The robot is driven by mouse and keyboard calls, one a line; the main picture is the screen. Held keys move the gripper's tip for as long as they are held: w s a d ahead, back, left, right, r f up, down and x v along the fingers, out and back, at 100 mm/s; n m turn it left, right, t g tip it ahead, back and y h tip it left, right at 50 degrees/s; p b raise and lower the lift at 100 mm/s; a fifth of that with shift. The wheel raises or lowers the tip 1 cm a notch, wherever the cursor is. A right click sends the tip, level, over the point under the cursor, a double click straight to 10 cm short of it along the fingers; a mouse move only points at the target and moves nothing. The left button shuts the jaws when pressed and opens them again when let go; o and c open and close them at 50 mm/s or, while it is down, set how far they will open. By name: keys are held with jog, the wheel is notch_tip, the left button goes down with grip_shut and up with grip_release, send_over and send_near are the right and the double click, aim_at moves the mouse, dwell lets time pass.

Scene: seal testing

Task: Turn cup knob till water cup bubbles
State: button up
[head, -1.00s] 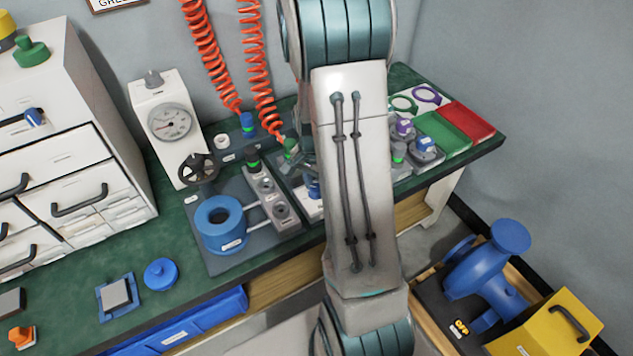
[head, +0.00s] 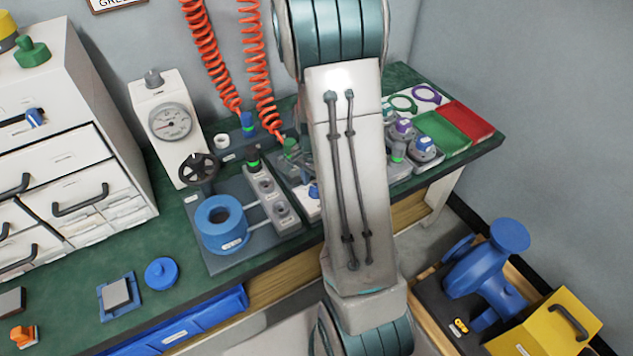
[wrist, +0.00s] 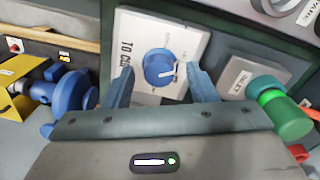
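A blue knob (wrist: 158,67) with a white pointer line sits on a white plate (wrist: 128,28) whose partly hidden lettering reads "TO CU…". The knob also shows in the head view (head: 314,191), at the left edge of my arm. My gripper (wrist: 162,72) is open in the wrist view, with one finger on each side of the knob and visible gaps between. I cannot tell how far the fingertips are above the plate. In the head view my arm hides most of the gripper. I cannot make out a water cup or bubbles for certain.
A blue ring-shaped part (head: 221,224), a black handwheel (head: 199,168) and a pressure gauge (head: 170,122) stand left of my arm. Orange coiled hoses (head: 262,75) hang behind. Green and red trays (head: 468,120) lie right.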

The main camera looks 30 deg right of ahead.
notch_tip(320, 180, up, 14)
jog(key=p, duration=0.2)
jog(key=shift+w+p, duration=0.2)
jog(key=shift+p, duration=0.1)
jog(key=shift+a, duration=0.1)
dwell(0.4)
